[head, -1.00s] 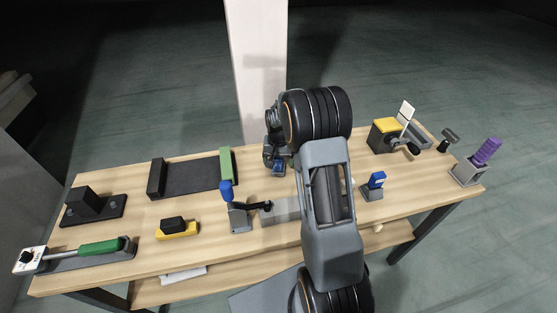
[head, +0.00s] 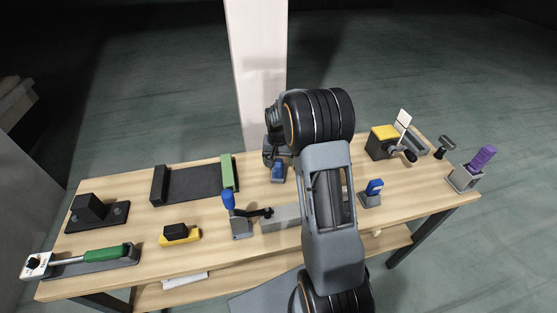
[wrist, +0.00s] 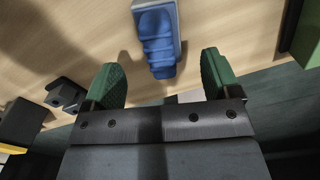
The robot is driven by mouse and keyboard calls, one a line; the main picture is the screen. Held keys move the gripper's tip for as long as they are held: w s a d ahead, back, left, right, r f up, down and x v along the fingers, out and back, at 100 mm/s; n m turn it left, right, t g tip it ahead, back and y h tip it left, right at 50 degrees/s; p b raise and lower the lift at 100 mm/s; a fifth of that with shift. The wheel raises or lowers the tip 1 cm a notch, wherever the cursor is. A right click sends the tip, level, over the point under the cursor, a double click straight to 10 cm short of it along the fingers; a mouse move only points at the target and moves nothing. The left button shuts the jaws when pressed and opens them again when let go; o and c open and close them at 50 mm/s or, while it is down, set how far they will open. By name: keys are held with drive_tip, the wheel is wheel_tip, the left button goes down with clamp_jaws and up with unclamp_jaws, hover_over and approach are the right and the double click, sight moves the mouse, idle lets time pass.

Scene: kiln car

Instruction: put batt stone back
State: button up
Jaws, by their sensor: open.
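A blue ribbed piece on a pale grey body, which may be the batt stone, lies on the wooden table; it shows in the head view (head: 278,172) and in the wrist view (wrist: 158,42). My gripper (wrist: 162,82) is open, its two green fingertips apart with nothing between them. In the wrist view the blue piece is just beyond the fingertips, centred on the gap. In the head view my gripper (head: 273,153) is mostly hidden by my arm, just behind the blue piece. A second blue piece stands in a grey holder (head: 370,200) to the right.
A black tray with a green end (head: 195,182) lies to the left. A blue-handled clamp (head: 241,227) and grey block stand in front. A purple piece (head: 482,158) sits in a holder at the far right. A white post (head: 257,70) rises behind the table (head: 330,240).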

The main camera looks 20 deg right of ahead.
drive_tip(key=shift+r+p, duration=1.05)
drive_tip(key=shift+r, duration=0.65)
drive_tip(key=shift+r, duration=0.1)
wheel_tip(320, 180, up, 14)
drive_tip(key=b, duration=0.1)
drive_tip(key=shift+f, duration=0.2)
drive_tip(key=s+a+n+t, duration=0.2)
drive_tip(key=s+a, duration=0.3)
drive_tip(key=s, duration=0.6)
drive_tip(key=s+a+n+t, duration=0.2)
drive_tip(key=s+a, duration=0.3)
drive_tip(key=s, duration=0.6)
drive_tip(key=shift+a+r+n, duration=0.2)
drive_tip(key=shift+r+n, duration=0.2)
drive_tip(key=shift+n, duration=0.5)
